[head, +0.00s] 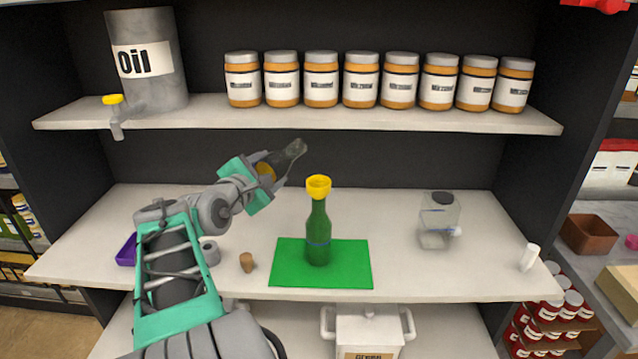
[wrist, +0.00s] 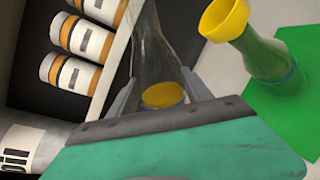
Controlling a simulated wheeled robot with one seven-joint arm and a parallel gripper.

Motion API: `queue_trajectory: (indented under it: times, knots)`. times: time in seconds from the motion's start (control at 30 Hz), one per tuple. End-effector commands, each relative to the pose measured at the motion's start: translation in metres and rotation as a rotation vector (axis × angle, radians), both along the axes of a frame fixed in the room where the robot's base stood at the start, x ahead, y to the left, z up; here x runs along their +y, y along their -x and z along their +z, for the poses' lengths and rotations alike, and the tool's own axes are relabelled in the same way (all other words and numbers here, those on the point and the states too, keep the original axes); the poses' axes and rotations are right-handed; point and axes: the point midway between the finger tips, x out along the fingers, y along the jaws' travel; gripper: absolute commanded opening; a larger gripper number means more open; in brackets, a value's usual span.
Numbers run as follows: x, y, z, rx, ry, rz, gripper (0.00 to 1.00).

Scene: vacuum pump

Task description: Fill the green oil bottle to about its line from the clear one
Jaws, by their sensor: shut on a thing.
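The green oil bottle (head: 318,235) stands upright on a green mat (head: 350,270), with a yellow funnel (head: 318,184) in its mouth and a blue line around its body. My gripper (head: 273,168) is shut on the clear bottle (head: 289,155). It holds this bottle tilted, up and left of the funnel and apart from it. In the wrist view the clear bottle (wrist: 160,50) lies between the fingers, with amber oil (wrist: 163,95) near its gripped end. The green bottle (wrist: 270,65) and funnel (wrist: 225,18) show at right. The oil level in the green bottle cannot be made out.
A cork (head: 247,262) and a roll of tape (head: 209,253) lie left of the mat. A clear container (head: 440,220) and a white cylinder (head: 529,257) stand at right. The upper shelf (head: 350,118) holds several jars and an oil drum (head: 150,75).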

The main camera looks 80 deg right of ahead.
Motion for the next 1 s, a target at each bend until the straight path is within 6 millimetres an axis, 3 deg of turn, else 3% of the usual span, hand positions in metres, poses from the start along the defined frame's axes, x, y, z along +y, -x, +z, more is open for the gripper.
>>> queue_trajectory:
  times: [1.0]
  knots:
    - [0.0004, -0.0042, -0.0041, -0.089, -0.009, -0.001, 0.01]
